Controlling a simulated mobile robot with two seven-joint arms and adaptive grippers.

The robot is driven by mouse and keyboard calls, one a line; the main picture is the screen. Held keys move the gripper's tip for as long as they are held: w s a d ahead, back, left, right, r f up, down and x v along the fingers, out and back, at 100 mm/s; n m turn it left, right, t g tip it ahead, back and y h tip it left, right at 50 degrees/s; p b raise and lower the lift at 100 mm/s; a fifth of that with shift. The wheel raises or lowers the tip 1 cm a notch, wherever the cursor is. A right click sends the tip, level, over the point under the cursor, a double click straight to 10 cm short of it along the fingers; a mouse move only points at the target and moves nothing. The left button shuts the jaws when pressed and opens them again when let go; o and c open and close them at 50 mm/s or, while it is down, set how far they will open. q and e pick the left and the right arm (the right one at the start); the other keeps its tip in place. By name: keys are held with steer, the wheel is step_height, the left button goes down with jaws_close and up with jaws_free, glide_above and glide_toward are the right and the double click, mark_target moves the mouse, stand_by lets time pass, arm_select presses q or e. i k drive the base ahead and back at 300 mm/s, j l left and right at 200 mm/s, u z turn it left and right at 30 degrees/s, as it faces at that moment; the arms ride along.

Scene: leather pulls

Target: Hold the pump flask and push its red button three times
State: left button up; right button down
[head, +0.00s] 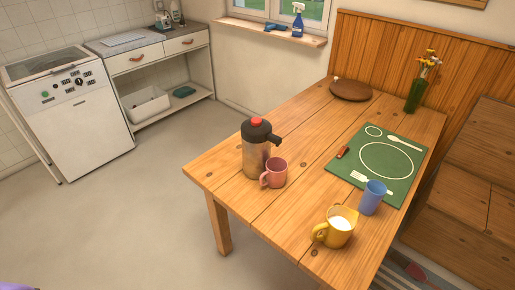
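The pump flask (256,150) stands upright on the wooden table, near its left edge. It has a metallic brown body, a black top and a dark spout pointing right. Its red button (256,121) sits on top of the black lid and is uncovered. A pink mug (273,173) stands right in front of the flask and hides part of its lower body; I cannot tell whether they touch. Neither of my grippers shows in the head view.
A wooden bench (465,215) stands right. Floor left of the table is clear.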

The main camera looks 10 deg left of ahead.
mark_target(255, 121)
steer(key=k, duration=0.55)
steer(key=k+z, duration=0.1)
steer(key=z, duration=1.35)
steer(key=j+z, duration=0.1)
steer(key=z, duration=0.4)
steer(key=j+z, duration=0.1)
steer(key=z, duration=0.4)
steer(key=j+z, duration=0.1)
steer(key=z, duration=0.4)
steer(key=k+j, duration=0.3)
steer(key=j, duration=0.15)
steer(key=k+j, duration=0.3)
steer(key=j, duration=0.2)
steer(key=k+j, duration=0.3)
steer(key=j, duration=0.15)
steer(key=k+j, duration=0.3)
steer(key=j, duration=0.15)
steer(key=k+j, duration=0.3)
steer(key=j, duration=0.2)
steer(key=k+j, duration=0.3)
steer(key=j, duration=0.15)
steer(key=k+j, duration=0.3)
steer(key=j, duration=0.15)
steer(key=k+j, duration=0.3)
steer(key=j, duration=0.2)
